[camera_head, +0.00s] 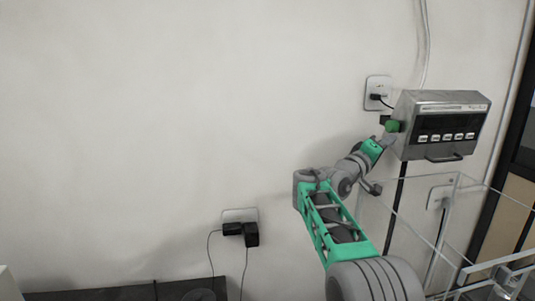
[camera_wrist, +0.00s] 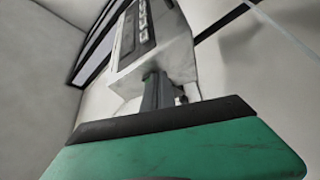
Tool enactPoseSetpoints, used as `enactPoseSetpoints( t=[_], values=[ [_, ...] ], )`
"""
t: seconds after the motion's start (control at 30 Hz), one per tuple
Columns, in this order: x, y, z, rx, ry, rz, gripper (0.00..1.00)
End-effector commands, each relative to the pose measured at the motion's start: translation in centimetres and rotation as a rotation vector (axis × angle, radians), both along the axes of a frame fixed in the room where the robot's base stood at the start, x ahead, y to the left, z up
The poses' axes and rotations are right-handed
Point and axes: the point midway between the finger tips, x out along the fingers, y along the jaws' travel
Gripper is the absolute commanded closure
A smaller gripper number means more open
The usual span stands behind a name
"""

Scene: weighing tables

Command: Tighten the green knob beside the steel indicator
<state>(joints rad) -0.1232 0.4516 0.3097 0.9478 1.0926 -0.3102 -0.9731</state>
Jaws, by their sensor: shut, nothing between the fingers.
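The steel indicator (camera_head: 439,124) is a grey box on the wall at the right, with a dark display, a row of pale buttons and a handle below. The green knob (camera_head: 393,126) is at its left side. My gripper (camera_head: 387,138) reaches up from below left, and its tips are just under the knob. I cannot tell whether they touch it. In the wrist view my gripper (camera_wrist: 156,80) shows narrow grey fingers, shut and empty, against or very close to the indicator (camera_wrist: 155,50).
A wall socket with a black plug (camera_head: 378,93) is left of the indicator. A clear-walled enclosure (camera_head: 410,182) stands below it, near my arm. Another socket (camera_head: 240,229) with black adapters is lower on the wall. The wall at left is bare.

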Motion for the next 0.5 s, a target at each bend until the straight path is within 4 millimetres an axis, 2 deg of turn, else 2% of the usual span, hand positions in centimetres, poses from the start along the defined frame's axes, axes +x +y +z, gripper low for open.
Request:
enactPoseSetpoints(
  t=[0.13,0.5],
  values=[
    [-0.1,0.6,-0.2,0.000,0.002,0.002,1.00],
    [-1.1,5.4,-0.2,0.000,0.002,0.002,1.00]
  ],
)
